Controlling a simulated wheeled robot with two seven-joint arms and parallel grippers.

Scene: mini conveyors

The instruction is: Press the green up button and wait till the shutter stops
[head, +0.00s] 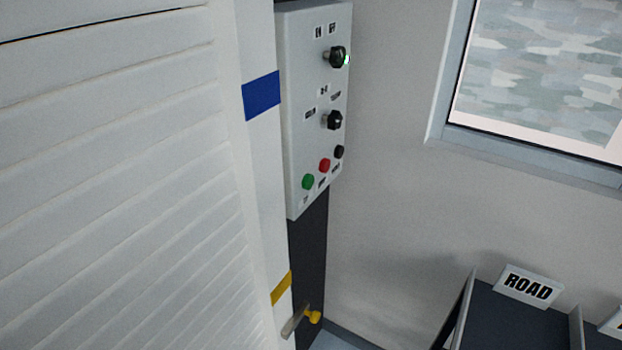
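A light grey control box (312,38) is mounted upright beside the shutter. Low on it, a green button (308,181) sits at the left, a red button (324,165) in the middle and a black button (339,152) at the right. Their labels are too small to read. Two black knobs are above, an upper one (336,57) with a small lit green spot beside it and a lower one (332,120). The white slatted shutter (120,180) fills the left; its bottom edge is out of view. Neither of my grippers is in view, and nothing touches the buttons.
A white post with a blue band (261,95) and a yellow band (281,288) stands between shutter and box. A yellow-ended handle (313,317) sticks out below. A window (545,70) is upper right.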

